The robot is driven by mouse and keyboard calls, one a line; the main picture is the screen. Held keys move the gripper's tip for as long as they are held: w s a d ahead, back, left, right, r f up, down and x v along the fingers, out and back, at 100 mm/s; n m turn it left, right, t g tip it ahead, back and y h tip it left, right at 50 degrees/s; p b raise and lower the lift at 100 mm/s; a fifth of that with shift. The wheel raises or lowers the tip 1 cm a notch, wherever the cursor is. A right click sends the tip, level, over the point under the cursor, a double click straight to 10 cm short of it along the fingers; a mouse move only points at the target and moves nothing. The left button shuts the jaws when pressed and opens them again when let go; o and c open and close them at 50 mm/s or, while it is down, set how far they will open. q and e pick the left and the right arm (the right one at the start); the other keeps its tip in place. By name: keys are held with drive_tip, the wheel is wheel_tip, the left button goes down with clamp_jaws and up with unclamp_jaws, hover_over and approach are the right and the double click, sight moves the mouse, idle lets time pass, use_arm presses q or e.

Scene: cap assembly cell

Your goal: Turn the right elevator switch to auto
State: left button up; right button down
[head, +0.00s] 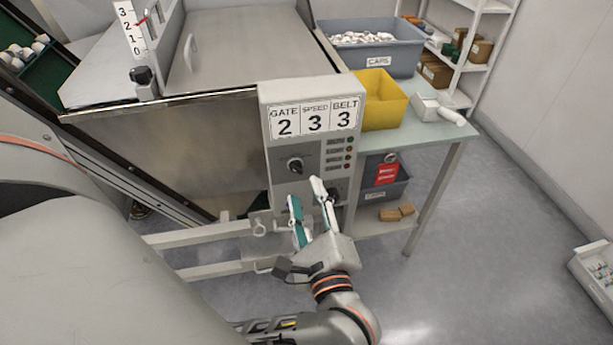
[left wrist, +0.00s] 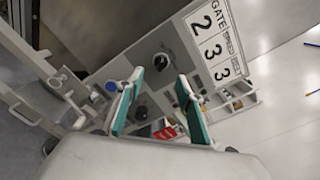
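A grey control panel (head: 280,150) stands in front of the machine, with a black rotary knob (head: 295,165) on its face. In the left wrist view this knob (left wrist: 160,62) shows beyond the fingers, and a lower dark knob (left wrist: 140,113) shows between them. I cannot read labels at the knobs, so which one is the right elevator switch and its setting are unclear. My left gripper (head: 308,192) is open and empty in front of the panel's lower part; its fingers (left wrist: 160,82) are apart and hide part of that area. My right gripper is not in view.
The panel shows GATE 2, SPEED 3, BELT 3 (head: 315,120). A yellow bin (head: 380,100) and a grey caps bin (head: 400,58) stand on the side table (head: 430,135). Handrails (head: 200,235) run low, left of the gripper.

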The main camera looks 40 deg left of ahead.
sight(299, 173)
use_arm(q)
drive_tip(key=x, duration=0.6)
clamp_jaws()
